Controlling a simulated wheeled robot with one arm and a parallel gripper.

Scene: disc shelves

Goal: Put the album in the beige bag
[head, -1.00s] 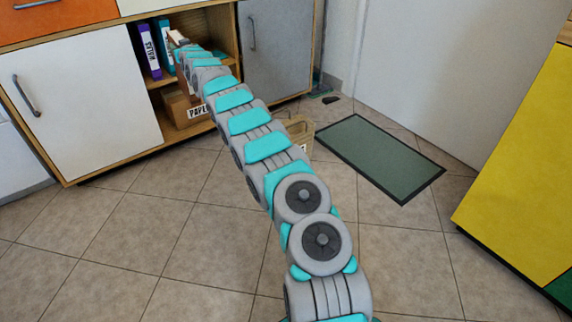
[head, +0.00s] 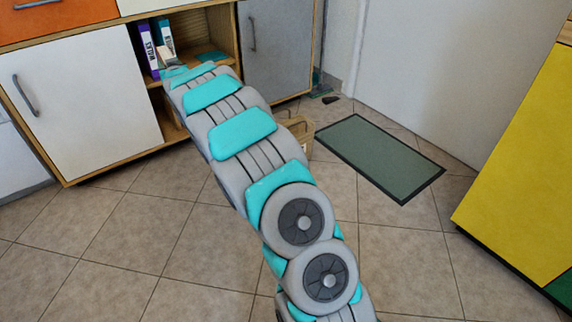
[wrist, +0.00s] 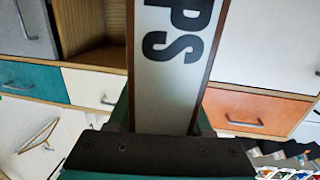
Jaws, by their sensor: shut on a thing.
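The album (wrist: 172,60) fills the middle of the wrist view, its pale spine marked "PS" and edged in brown. My gripper (wrist: 163,118) is shut on it, one finger on each side. In the head view my gripper (head: 169,66) is small and partly hidden by my arm, in front of the open shelf. A small brown and pale piece of the album (head: 166,53) shows there. The beige bag (head: 304,130) stands on the floor by the grey cabinet door, partly hidden behind my arm. Its inside cannot be seen.
A purple binder (head: 149,47) and a teal binder (head: 163,32) stand in the open shelf (head: 220,30). A green mat (head: 380,156) lies right of the bag. A yellow cabinet (head: 525,165) stands at the right. The tiled floor in front is clear.

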